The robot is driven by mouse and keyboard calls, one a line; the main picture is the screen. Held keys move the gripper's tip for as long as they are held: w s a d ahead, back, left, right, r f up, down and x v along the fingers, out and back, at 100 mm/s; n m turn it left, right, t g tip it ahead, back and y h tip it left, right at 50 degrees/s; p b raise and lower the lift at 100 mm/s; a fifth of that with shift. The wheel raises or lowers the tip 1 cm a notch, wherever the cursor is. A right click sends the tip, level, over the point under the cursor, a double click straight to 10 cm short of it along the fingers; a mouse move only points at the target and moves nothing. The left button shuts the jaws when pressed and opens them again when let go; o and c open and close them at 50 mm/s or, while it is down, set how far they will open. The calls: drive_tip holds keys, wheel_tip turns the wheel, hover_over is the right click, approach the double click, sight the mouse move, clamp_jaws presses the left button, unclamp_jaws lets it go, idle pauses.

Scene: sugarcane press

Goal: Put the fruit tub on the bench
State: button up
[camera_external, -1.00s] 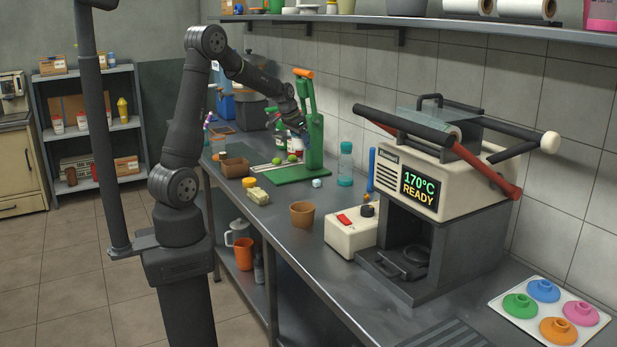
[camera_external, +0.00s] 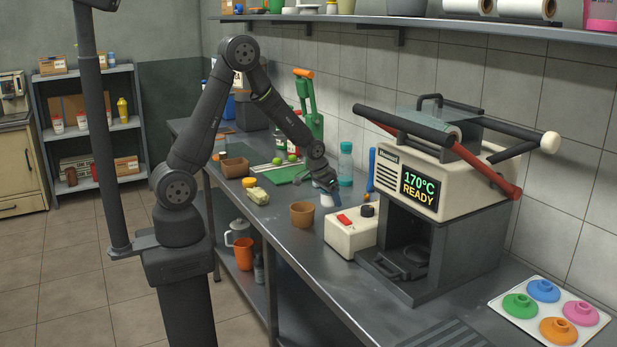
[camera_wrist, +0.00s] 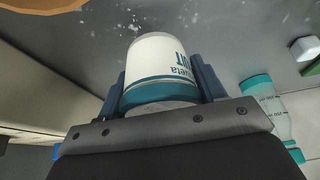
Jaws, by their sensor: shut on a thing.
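My gripper (camera_external: 326,183) is shut on the fruit tub, a white tub with a teal band and teal lettering (camera_wrist: 158,60). The wrist view shows the blue fingers of my gripper (camera_wrist: 161,80) on both sides of it. In the external view the tub (camera_external: 327,201) shows as a small white shape below the fingers, partly hidden by them. It is low over the grey metal bench (camera_external: 268,222), between the brown cup and the clear bottle. I cannot tell whether it touches the bench.
A brown cup (camera_external: 302,214) stands in front and a cream switch box (camera_external: 350,235) to the right. A clear teal bottle (camera_external: 345,165) stands behind. A green press (camera_external: 306,110) is at the back. Bare bench lies left of the brown cup.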

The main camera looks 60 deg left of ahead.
drive_tip(key=shift+r, duration=0.1)
drive_tip(key=shift+m, duration=0.7)
drive_tip(key=r, duration=0.1)
drive_tip(key=d+r, duration=0.1)
drive_tip(key=r, duration=0.1)
drive_tip(key=d+r, duration=0.1)
drive_tip(key=shift+w+r, duration=0.2)
drive_tip(key=shift+w, duration=0.1)
drive_tip(key=shift+m+h, duration=0.4)
drive_tip(key=shift+m, duration=0.1)
drive_tip(key=s+d+r, duration=0.1)
drive_tip(key=s+d, duration=0.2)
drive_tip(key=d, duration=0.2)
drive_tip(key=s+d+r, duration=0.2)
drive_tip(key=s+d, duration=0.2)
drive_tip(key=d, duration=0.2)
drive_tip(key=s+d+r, duration=0.2)
drive_tip(key=s+d, duration=0.1)
drive_tip(key=d, duration=0.3)
drive_tip(key=shift+s+r, duration=0.25)
drive_tip(key=d+f+m+h, duration=0.1)
drive_tip(key=d+f+m, duration=0.1)
drive_tip(key=d, duration=4.8)
hover_over(483, 318)
drive_tip(key=s, duration=0.1)
drive_tip(key=f, duration=0.7)
drive_tip(key=shift+s+a, duration=0.15)
drive_tip(key=shift+a, duration=0.1)
drive_tip(key=shift+f, duration=1.95)
drive_tip(key=shift+f, duration=0.1)
